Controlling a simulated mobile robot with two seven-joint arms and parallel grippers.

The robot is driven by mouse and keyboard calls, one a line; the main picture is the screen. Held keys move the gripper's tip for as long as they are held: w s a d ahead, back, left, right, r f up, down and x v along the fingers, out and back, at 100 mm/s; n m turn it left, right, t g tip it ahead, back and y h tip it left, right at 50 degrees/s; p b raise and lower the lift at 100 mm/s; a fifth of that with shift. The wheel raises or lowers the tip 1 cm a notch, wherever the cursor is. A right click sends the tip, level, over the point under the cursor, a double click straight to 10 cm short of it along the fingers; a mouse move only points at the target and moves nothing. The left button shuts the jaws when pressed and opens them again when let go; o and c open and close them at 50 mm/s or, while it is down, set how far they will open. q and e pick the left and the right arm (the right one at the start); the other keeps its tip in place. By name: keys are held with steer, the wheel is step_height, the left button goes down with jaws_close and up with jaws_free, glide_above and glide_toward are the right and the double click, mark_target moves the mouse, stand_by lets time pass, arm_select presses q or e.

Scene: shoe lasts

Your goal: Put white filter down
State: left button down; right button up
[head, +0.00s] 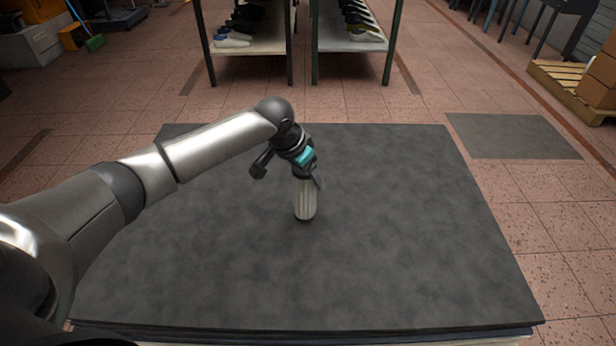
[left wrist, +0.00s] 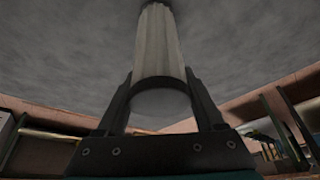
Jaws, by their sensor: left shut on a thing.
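The white filter (head: 305,203) is a pale ribbed cylinder, held upright over the middle of the dark grey table top (head: 400,250). My left gripper (head: 307,181) is shut on its upper part from above. The filter's lower end is at or very near the surface, with a dark shadow by it; I cannot tell if it touches. In the left wrist view the filter (left wrist: 158,45) stands between the two fingers (left wrist: 160,92), and its far end points to the grey surface. My right gripper is not in view.
The table top around the filter is bare. Beyond it stand racks with shoe lasts (head: 232,42) on a shelf (head: 262,46). A grey floor mat (head: 515,135) lies at the right, near a pallet (head: 560,88) with cardboard boxes (head: 597,85).

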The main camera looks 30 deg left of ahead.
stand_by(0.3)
arm_select(q)
jaws_free()
steer(key=shift+f, duration=0.1)
